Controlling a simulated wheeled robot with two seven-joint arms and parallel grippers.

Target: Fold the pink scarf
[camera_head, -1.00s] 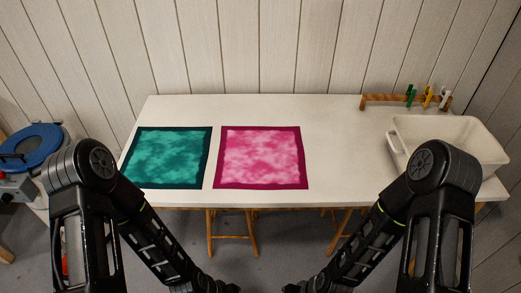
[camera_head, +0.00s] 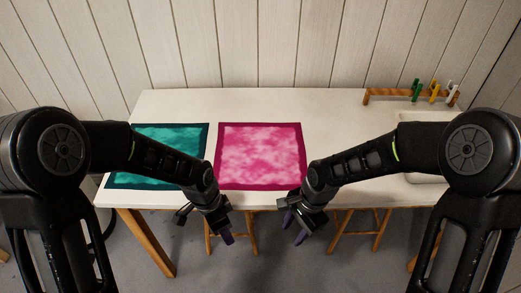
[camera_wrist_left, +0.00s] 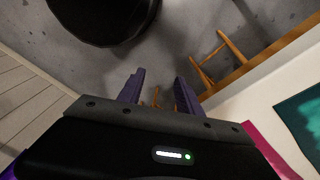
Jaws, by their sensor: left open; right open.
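The pink scarf (camera_head: 262,155) lies flat and square on the white table, with a darker magenta border. Its edge also shows at the lower right of the left wrist view (camera_wrist_left: 268,150). My left gripper (camera_head: 225,232) is open and empty in front of the table's front edge, below and left of the scarf. Its two purple fingers stand apart in the left wrist view (camera_wrist_left: 158,88). My right gripper (camera_head: 294,225) is open and empty in front of the table edge, below the scarf's near right corner. Neither gripper touches the scarf.
A teal scarf (camera_head: 172,138) lies flat to the left of the pink one, partly hidden by my left arm. A white bin (camera_head: 425,117) on the right is mostly behind my right arm. A wooden rack (camera_head: 385,94) with clips stands behind it. The table (camera_head: 300,104) is clear behind the scarves.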

